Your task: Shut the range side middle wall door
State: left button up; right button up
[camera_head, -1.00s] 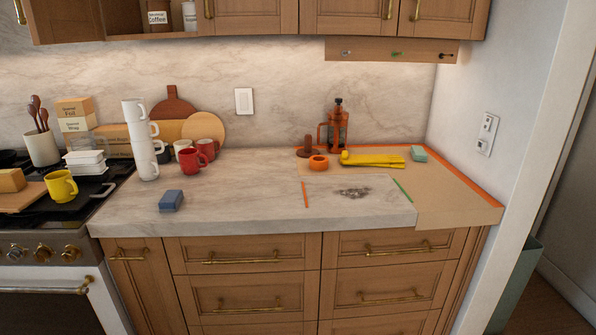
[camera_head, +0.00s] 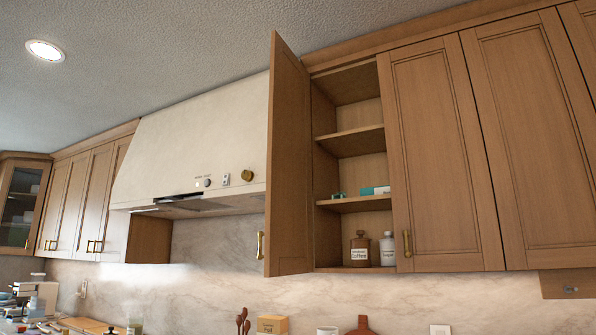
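One wall cabinet door (camera_head: 287,160) stands wide open beside the range hood. It is hinged at the left of its cabinet and sticks out toward me. Its brass handle (camera_head: 260,245) is low on the door's outer edge. The open cabinet (camera_head: 350,110) shows shelves with a brown coffee bottle (camera_head: 360,249) and a white bottle (camera_head: 387,249) at the bottom, and small teal and white items on the shelf above. Neither of my grippers is in view.
A closed door (camera_head: 437,150) with a brass handle adjoins the opening on the right, with more closed doors beyond. The range hood (camera_head: 200,150) is at the left of the open door. Utensils, a box and a board stand along the counter below.

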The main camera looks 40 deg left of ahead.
aim_at(288, 235)
jog(key=j, duration=0.7)
jog(key=j+z, duration=0.1)
jog(key=j, duration=0.55)
jog(key=k+j, duration=0.1)
jog(key=j, duration=0.55)
jog(key=j+z, duration=0.1)
jog(key=j, duration=0.6)
jog(key=k+j, duration=0.15)
jog(key=j, duration=0.5)
jog(key=j+z, duration=0.1)
jog(key=j, duration=0.6)
jog(key=l, duration=0.2)
